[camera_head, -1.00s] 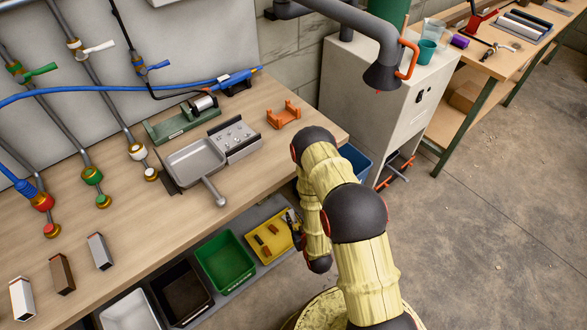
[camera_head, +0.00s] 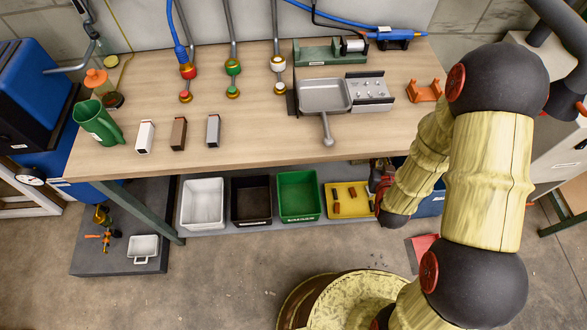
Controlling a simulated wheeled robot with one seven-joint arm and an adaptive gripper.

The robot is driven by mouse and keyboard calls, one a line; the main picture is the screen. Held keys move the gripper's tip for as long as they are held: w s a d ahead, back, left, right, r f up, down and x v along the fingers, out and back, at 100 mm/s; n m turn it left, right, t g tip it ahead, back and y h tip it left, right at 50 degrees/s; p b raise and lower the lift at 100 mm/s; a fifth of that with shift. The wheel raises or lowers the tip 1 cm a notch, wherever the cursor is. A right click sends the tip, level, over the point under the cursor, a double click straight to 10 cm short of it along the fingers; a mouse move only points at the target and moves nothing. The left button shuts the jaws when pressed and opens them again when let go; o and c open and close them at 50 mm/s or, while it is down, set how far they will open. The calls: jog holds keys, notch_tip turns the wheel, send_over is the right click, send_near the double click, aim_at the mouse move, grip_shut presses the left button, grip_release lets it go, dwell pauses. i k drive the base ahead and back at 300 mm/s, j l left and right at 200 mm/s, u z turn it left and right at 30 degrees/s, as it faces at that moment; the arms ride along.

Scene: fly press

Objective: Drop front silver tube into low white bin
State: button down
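The silver tube (camera_head: 213,130) is a short square tube with a dark end. It lies on the wooden bench at the right of a row with a brown tube (camera_head: 178,133) and a white tube (camera_head: 145,136). The low white bin (camera_head: 203,222) stands at the left of a row of bins on the shelf under the bench. It looks empty. My gripper (camera_head: 381,180) is low by the bench's front edge, right of the yellow tray and far right of the tube. My arm partly hides it; its fingers are too small to read.
Right of the white bin are a black bin (camera_head: 251,216), a green bin (camera_head: 299,214) and a yellow tray (camera_head: 349,211) with small parts. A green jug (camera_head: 98,124) stands left of the tubes. A grey pan (camera_head: 325,97) juts its handle toward the bench front.

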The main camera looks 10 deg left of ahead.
aim_at(200, 212)
jog(key=u, duration=1.9)
